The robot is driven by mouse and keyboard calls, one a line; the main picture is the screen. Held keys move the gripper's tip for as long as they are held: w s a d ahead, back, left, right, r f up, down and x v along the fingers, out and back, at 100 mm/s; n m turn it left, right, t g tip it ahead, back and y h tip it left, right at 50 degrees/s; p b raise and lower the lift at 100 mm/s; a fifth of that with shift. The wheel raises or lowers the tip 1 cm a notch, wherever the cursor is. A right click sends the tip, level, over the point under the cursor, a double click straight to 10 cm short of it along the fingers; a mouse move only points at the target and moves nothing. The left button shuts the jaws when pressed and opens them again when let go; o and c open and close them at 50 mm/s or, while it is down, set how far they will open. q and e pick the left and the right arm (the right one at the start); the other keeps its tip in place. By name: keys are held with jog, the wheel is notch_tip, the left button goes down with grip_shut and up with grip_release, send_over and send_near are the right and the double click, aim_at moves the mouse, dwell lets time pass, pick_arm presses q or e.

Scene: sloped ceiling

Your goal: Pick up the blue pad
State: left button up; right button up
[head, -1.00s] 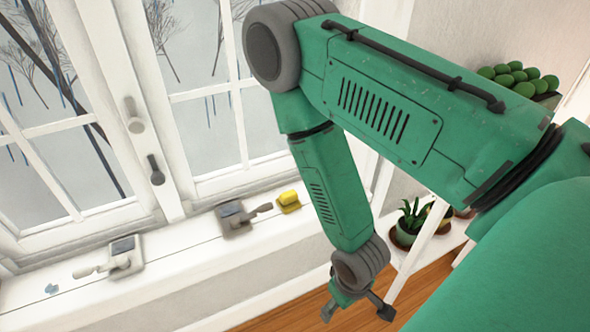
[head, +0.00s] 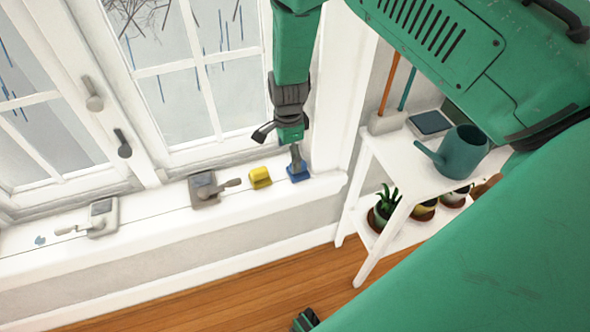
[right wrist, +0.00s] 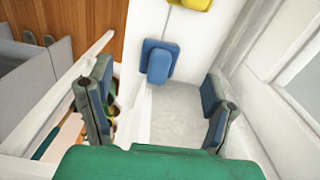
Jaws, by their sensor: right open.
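The blue pad (head: 298,172) sits at the right end of the white window sill, to the right of a yellow pad. My right gripper (head: 280,146) hangs just above it, pointing down, with its fingers spread and nothing between them. One finger partly covers the pad in the head view. In the right wrist view the blue pad (right wrist: 160,60) lies beyond the open fingers of the right gripper (right wrist: 158,105), near the middle between them. A gap appears to remain, but whether a finger touches the pad I cannot tell.
The yellow pad (head: 260,177) is close by on the sill (head: 150,228). Two handled tools, one brown-grey (head: 205,188) and one pale (head: 103,216), lie further left. The window frame stands behind. A white shelf (head: 400,160) with a watering can (head: 458,155) and plants is at right.

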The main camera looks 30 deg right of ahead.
jog(key=f, duration=0.1)
jog(key=d+f, duration=0.1)
jog(key=f, duration=0.1)
jog(key=shift+w, duration=0.15)
jog(key=shift+d+f, duration=0.2)
notch_tip(320, 180, down, 4)
jog(key=shift+d+f+b, duration=0.1)
jog(key=shift+f+b, duration=0.1)
jog(key=shift+b, duration=0.35)
jog(key=shift+a+f, duration=0.25)
jog(key=shift+a, duration=0.1)
jog(key=shift+d, duration=0.2)
jog(key=c, duration=0.7)
jog(key=shift+d, duration=0.2)
jog(key=c, duration=0.3)
